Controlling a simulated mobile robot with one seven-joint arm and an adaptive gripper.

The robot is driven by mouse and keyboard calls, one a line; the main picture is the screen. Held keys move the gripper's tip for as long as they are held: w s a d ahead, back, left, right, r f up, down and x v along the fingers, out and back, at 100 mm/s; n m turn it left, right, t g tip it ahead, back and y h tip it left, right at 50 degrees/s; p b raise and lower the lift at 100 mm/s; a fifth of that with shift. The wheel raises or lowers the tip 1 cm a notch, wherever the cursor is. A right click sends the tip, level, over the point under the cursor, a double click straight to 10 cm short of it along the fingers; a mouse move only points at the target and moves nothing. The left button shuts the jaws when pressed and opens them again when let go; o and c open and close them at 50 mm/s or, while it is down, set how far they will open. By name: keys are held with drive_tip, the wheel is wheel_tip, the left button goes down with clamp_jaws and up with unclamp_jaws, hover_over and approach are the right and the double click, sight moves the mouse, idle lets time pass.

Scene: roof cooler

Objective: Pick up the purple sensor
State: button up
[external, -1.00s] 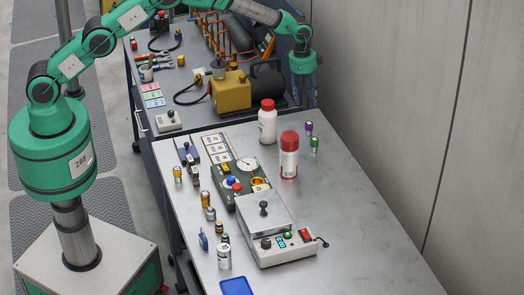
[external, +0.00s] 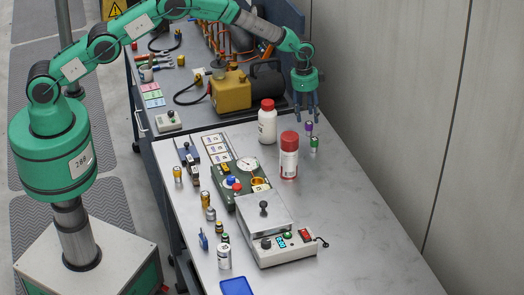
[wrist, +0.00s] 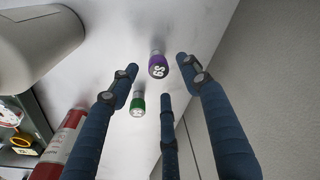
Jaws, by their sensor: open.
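The purple sensor (external: 309,127) is a small cylinder with a purple band and a metal top, on the grey table near its back right edge. It also shows in the wrist view (wrist: 157,66), ahead of and between the finger ends. My gripper (external: 306,112) is open and empty, its dark blue fingers pointing down just above and behind the purple sensor. In the wrist view the three fingers (wrist: 160,85) are spread apart. I cannot tell whether any finger touches the sensor.
A green sensor (external: 314,143) stands close in front of the purple one. A red-capped canister (external: 289,160) and a red-capped white bottle (external: 267,124) stand to the left. The wall (external: 390,110) is on the right. The table's front right (external: 370,230) is clear.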

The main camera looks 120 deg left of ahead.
sight(309, 123)
drive_tip(key=shift+f, duration=0.1)
drive_tip(key=shift+w+d+f, duration=0.1)
drive_tip(key=shift+w+f, duration=0.05)
drive_tip(key=shift+f, duration=1.1)
drive_tip(key=shift+w+f, duration=0.15)
drive_tip(key=shift+f, duration=1.05)
clamp_jaws()
drive_tip(key=shift+r, duration=0.15)
drive_tip(key=shift+r, duration=4.85)
